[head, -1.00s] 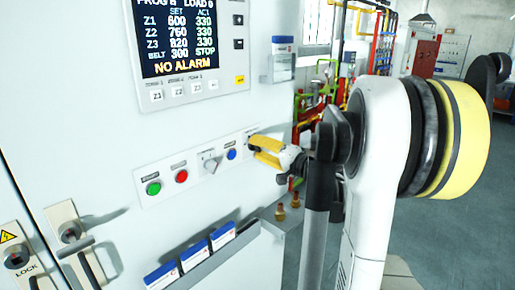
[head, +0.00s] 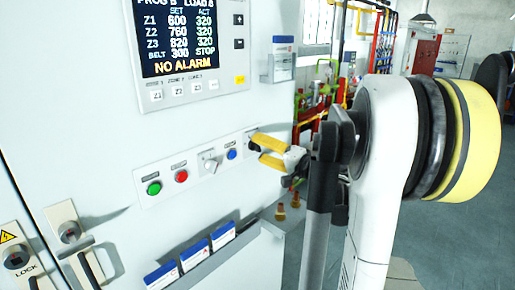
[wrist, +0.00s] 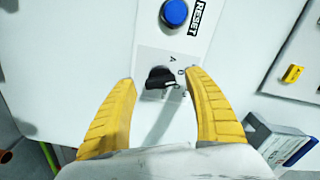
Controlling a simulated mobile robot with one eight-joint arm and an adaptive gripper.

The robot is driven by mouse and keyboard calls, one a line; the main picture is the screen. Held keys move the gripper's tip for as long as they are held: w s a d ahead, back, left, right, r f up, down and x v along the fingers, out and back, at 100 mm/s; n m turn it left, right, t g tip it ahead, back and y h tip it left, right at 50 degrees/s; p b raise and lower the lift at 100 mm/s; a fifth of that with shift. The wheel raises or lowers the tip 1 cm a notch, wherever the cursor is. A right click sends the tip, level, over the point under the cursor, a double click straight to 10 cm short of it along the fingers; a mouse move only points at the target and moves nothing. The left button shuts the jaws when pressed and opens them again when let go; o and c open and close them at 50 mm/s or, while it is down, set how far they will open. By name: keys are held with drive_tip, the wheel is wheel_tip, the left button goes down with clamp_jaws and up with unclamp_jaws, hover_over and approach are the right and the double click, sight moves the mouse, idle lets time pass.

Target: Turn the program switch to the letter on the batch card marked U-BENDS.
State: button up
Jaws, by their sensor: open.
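The program switch (wrist: 160,77), a black knob with a pointer, sits on the white panel strip below the blue RESET button in the wrist view. A letter A shows at its upper right; another letter by the right finger is partly covered. My gripper (wrist: 161,76) is open, its yellow fingers on either side of the knob with gaps. In the head view the gripper (head: 262,149) is at the right end of the button strip. Three blue-topped batch cards (head: 161,276), (head: 194,255), (head: 222,235) stand in a ledge rack; their print is too small to read.
The display (head: 178,37) reads PROG B and NO ALARM. A card holder (head: 280,60) hangs at upper right. Pipes stand behind the cabinet's right edge.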

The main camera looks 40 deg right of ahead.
drive_tip(key=s, duration=1)
drive_tip(key=shift+s+d, duration=0.25)
drive_tip(key=shift+d, duration=0.15)
